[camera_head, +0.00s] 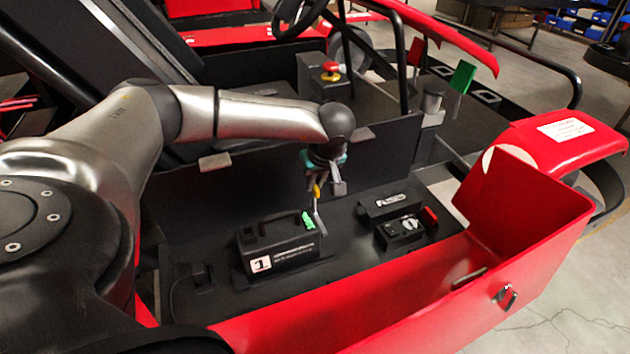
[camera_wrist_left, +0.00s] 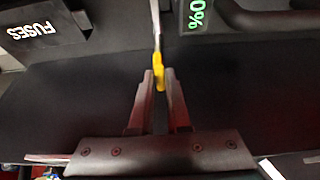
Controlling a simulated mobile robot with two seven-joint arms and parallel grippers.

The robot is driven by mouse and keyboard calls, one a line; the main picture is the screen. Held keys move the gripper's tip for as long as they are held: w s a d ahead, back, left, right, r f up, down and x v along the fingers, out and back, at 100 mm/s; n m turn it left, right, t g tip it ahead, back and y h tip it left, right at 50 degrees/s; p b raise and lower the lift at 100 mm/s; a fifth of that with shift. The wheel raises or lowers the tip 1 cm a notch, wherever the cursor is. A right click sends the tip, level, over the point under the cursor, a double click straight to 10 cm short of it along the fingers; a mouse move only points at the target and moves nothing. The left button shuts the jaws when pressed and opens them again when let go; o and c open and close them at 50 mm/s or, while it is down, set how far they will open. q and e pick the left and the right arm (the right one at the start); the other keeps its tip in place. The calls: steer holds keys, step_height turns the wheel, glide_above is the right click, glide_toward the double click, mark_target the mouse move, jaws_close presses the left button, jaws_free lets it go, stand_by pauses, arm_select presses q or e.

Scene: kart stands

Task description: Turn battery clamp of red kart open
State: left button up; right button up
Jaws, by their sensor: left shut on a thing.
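The battery clamp (camera_head: 319,216) of the red kart is a thin metal lever with a yellow end, beside the black battery (camera_head: 285,258). In the head view it stands roughly upright. My left gripper (camera_head: 318,188) comes down from above and is shut on the clamp's yellow end. In the left wrist view the yellow end (camera_wrist_left: 159,76) sits between the fingertips of my left gripper (camera_wrist_left: 158,82), and the metal lever runs away from it. The battery carries a "1" label and a green display. The clamp's lower end is hard to make out. My right gripper is not in view.
A black fuse box (camera_head: 388,203) and a black box with a dial and red part (camera_head: 404,232) stand right of the battery. The red side panel (camera_head: 400,315) borders the bay in front.

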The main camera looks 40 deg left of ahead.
arm_select(q)
jaws_close()
stand_by(1.0)
